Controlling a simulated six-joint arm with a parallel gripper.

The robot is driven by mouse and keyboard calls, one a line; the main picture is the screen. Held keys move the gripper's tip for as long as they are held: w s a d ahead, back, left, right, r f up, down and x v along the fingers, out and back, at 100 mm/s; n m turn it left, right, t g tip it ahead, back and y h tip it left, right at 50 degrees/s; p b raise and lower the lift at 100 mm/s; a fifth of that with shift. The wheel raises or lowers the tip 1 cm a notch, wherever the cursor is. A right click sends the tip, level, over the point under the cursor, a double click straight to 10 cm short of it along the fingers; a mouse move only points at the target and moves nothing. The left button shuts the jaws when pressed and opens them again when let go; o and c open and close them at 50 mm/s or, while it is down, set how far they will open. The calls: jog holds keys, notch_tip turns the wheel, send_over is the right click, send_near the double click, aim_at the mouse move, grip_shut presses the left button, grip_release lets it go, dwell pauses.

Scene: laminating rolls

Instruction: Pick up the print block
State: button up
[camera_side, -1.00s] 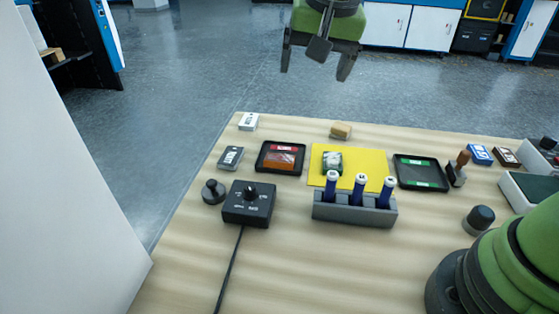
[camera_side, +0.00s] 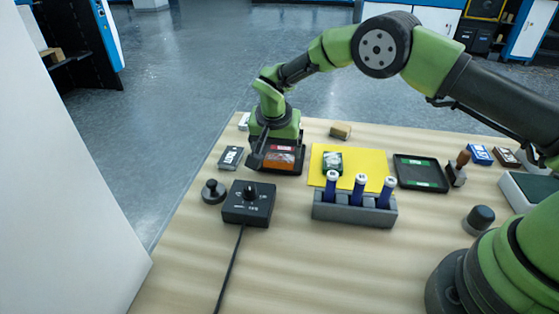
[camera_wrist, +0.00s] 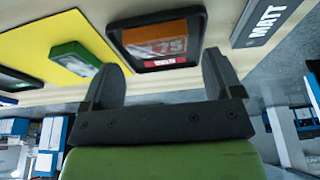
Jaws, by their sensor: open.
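An orange block with pale lettering (camera_side: 279,158) lies in a black tray with a red label (camera_side: 299,168) at the left of the table. A green-and-white block (camera_side: 332,160) lies on a yellow sheet (camera_side: 374,163). My gripper (camera_side: 276,146) is over the red-labelled tray, open and empty, and partly hides its back. In the wrist view, the orange block (camera_wrist: 155,38) and its tray (camera_wrist: 196,20) show beyond the spread fingers of my gripper (camera_wrist: 162,75). The green block (camera_wrist: 75,57) is left of them.
A grey rack (camera_side: 355,211) with blue-handled tools stands before the yellow sheet. A green-labelled tray (camera_side: 421,181) and a stamp (camera_side: 457,169) are farther right. The front table is mostly clear.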

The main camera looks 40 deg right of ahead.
aim_at(279, 158)
jog(key=x, duration=0.4)
jog(key=shift+d+f, duration=0.15)
jog(key=shift+f, duration=0.05)
jog(key=shift+c, duration=0.2)
jog(key=c, duration=0.7)
jog(key=shift+r, duration=0.1)
